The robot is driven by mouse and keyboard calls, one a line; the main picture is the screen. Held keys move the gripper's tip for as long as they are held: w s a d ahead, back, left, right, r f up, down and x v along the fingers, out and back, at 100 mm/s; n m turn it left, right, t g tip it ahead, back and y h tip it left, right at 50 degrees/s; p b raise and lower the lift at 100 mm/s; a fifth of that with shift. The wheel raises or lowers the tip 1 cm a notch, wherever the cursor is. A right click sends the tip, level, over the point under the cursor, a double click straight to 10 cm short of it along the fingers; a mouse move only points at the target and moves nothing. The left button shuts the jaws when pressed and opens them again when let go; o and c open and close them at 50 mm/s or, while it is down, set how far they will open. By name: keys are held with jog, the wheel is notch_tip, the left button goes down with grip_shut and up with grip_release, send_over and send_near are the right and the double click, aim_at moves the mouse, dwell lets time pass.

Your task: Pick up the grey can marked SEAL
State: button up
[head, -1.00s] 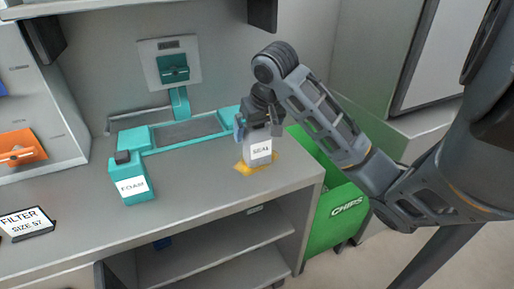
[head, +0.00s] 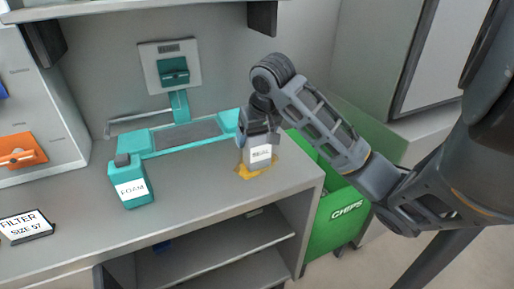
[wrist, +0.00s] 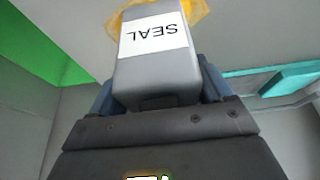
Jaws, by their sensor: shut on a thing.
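The grey can marked SEAL (head: 260,156) stands at the right part of the grey bench, at a yellow-orange patch (head: 249,172). My gripper (head: 257,128) is over the can from above, with its fingers on the can's sides. In the wrist view the can (wrist: 152,75) fills the space between the fingers (wrist: 157,96), its SEAL label upside down. The gripper is shut on the can. Its upper part is hidden by the gripper in the head view. I cannot tell whether the can's base touches the bench.
A teal FOAM bottle (head: 131,183) stands on the bench to the left. A teal-framed tray (head: 183,134) lies behind. A FILTER sign (head: 24,226) is at far left. A green CHIPS bin (head: 337,218) stands off the bench's right end. Bench space between bottle and can is clear.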

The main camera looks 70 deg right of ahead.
jog(key=shift+c, duration=0.9)
jog(key=shift+r, duration=0.15)
